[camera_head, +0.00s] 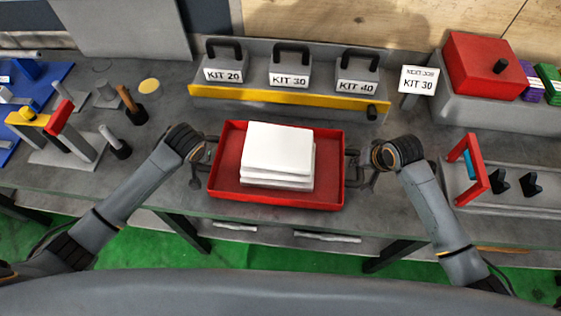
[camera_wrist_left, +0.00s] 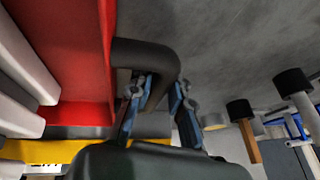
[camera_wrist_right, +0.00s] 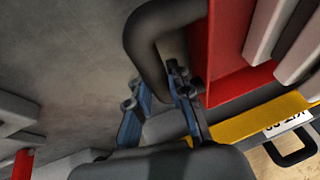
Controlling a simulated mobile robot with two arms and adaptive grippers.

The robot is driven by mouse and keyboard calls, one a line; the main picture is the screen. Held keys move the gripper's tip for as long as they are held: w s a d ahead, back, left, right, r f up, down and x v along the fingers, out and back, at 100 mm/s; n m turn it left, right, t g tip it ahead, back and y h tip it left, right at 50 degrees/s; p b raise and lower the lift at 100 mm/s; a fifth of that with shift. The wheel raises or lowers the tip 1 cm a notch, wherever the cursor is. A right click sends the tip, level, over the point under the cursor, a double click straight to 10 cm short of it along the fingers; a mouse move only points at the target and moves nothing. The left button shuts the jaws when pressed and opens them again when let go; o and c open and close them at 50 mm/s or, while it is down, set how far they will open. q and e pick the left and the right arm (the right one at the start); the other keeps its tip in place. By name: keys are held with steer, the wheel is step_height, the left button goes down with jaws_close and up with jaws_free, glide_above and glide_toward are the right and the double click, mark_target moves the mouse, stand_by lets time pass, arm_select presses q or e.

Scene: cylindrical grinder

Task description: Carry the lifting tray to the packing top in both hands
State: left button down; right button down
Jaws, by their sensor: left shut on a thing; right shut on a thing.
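The red lifting tray (camera_head: 222,182) is in the middle of the head view, in front of the bench's kit row, with a stack of white slabs (camera_head: 278,150) in it. Dark handles stick out of its left and right ends. My left gripper (camera_head: 205,158) is shut on the left handle, which shows in the left wrist view (camera_wrist_left: 147,52). My right gripper (camera_head: 352,165) is shut on the right handle, which shows in the right wrist view (camera_wrist_right: 150,40). The tray looks about level. I cannot tell whether its underside touches the bench. The packing top is not clearly identifiable.
Grey blocks marked KIT 20 (camera_head: 223,65), KIT 30 (camera_head: 290,68) and KIT 40 (camera_head: 357,72) stand behind a yellow-edged rack (camera_head: 290,101). A red box (camera_head: 484,66) and a red-framed fixture (camera_head: 470,170) are at right.

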arm_select(q)
steer(key=shift+w+f+b, duration=0.15)
steer(key=shift+f+b, duration=0.45)
steer(key=shift+b, duration=0.1)
arm_select(e)
steer(key=shift+w+f, duration=0.15)
steer(key=shift+f, duration=0.45)
arm_select(q)
steer(key=c, duration=1.5)
jaws_free()
steer(key=shift+f, duration=0.15)
arm_select(e)
steer(key=c, duration=1.5)
jaws_free()
steer(key=shift+f, duration=0.15)
arm_select(q)
steer(key=shift+o, duration=1.4)
steer(key=shift+s, duration=0.25)
arm_select(e)
steer(key=shift+o, duration=1.4)
steer(key=shift+s, duration=0.25)
arm_select(q)
steer(key=shift+s, duration=0.15)
arm_select(e)
steer(key=shift+s, duration=0.15)
arm_select(q)
steer(key=shift+r, duration=0.2)
